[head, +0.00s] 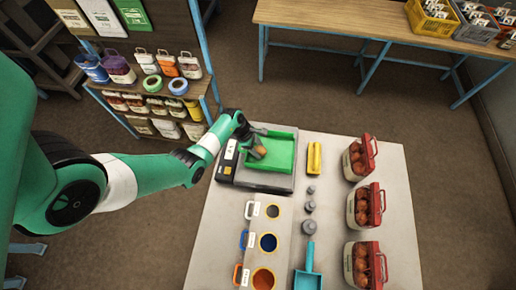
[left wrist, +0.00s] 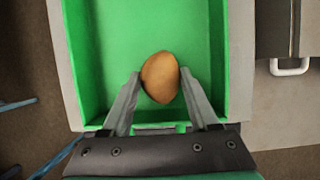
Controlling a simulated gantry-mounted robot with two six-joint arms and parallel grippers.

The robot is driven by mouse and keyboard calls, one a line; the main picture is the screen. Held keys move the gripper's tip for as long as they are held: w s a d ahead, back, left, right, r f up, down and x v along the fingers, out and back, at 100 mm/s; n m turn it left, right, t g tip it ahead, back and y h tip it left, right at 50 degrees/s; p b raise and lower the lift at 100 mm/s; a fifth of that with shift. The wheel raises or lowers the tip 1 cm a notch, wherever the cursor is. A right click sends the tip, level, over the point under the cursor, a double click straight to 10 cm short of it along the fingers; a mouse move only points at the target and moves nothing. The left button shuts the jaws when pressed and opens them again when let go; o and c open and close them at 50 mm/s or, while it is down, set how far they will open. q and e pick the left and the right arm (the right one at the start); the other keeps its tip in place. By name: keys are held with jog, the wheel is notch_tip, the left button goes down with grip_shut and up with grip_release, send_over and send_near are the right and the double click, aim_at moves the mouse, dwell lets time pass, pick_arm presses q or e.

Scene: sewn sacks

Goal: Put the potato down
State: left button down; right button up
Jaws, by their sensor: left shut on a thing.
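The potato (left wrist: 160,77) is brown and oval. In the left wrist view it sits between the two fingers of my left gripper (left wrist: 158,92), which is shut on it. In the head view my left gripper (head: 256,150) is at the left part of a green tray (head: 284,152), with the potato (head: 261,151) small at its tips. The tray also fills much of the left wrist view (left wrist: 215,60). The potato is over the tray's floor; I cannot tell whether it touches it. My right gripper is not in view.
The tray sits on a dark scale (head: 262,181) on a pale table (head: 335,165). A yellow object (head: 314,158), grey weights (head: 309,206), a blue scoop (head: 308,278) and three red-topped sacks (head: 362,205) stand to the right and front. Shelves (head: 150,90) are at the left.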

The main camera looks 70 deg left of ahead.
pick_arm(q)
jog(key=shift+f, duration=0.2)
jog(key=shift+c, duration=0.7)
grip_release()
jog(key=shift+r, duration=0.1)
jog(key=shift+r, duration=0.15)
jog(key=p+v, duration=0.3)
jog(key=v, duration=0.8)
jog(key=shift+r, duration=0.1)
jog(key=shift+s+a+r, duration=0.1)
jog(key=shift+s+r, duration=0.15)
jog(key=shift+r, duration=0.1)
jog(key=shift+w, duration=0.1)
